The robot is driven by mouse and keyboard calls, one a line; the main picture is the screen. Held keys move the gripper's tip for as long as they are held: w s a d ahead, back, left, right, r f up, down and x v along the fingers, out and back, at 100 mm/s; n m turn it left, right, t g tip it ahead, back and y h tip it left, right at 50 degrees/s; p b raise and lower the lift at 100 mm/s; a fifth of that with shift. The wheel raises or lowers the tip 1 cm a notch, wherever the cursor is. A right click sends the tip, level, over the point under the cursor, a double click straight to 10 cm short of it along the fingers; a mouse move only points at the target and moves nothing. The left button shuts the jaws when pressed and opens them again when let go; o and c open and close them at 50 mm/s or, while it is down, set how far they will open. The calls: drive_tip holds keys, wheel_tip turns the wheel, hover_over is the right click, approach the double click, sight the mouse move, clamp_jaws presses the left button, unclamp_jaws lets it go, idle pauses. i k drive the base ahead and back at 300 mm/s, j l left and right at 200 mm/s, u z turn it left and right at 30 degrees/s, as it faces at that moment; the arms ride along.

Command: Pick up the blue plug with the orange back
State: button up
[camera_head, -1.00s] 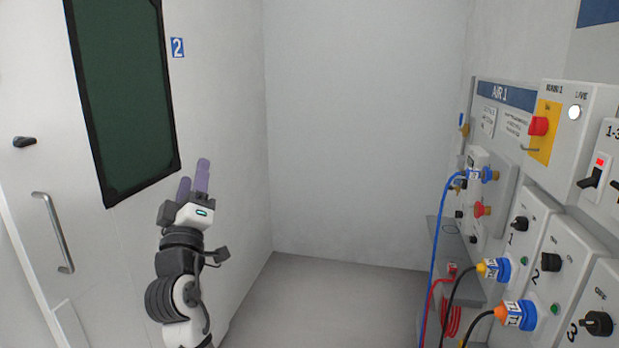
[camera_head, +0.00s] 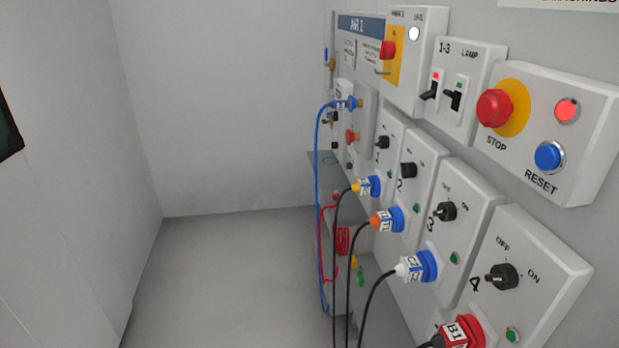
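The blue plug with the orange back (camera_head: 387,220) sits in the socket of the panel numbered 2 on the right wall. A black cable hangs from its orange end. It is between a blue plug with a yellow back (camera_head: 367,187) above left and a blue plug with a white back (camera_head: 416,266) below right. My gripper is not in the current view, so its distance from the plug and its state do not show.
A red plug (camera_head: 458,332) is at the bottom edge, under panel 4. Rotary switches, a red stop button (camera_head: 494,109) and a blue reset button (camera_head: 549,156) stick out from the wall. Cables hang below the plugs. The grey floor (camera_head: 235,270) at left is clear.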

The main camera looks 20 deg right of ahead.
sight(386, 219)
drive_tip(key=i+z, duration=0.1)
drive_tip(key=z, duration=0.35)
drive_tip(key=j+z, duration=0.1)
drive_tip(key=z, duration=0.35)
drive_tip(key=i+j+z, duration=0.1)
drive_tip(key=z, duration=0.35)
drive_tip(key=i+j+z, duration=0.1)
drive_tip(key=j+z, duration=0.25)
drive_tip(key=j, duration=0.15)
drive_tip(key=j+z, duration=0.3)
drive_tip(key=j, duration=0.15)
drive_tip(key=i+j+z, duration=0.1)
drive_tip(key=j+z, duration=0.2)
drive_tip(key=j, duration=1.9)
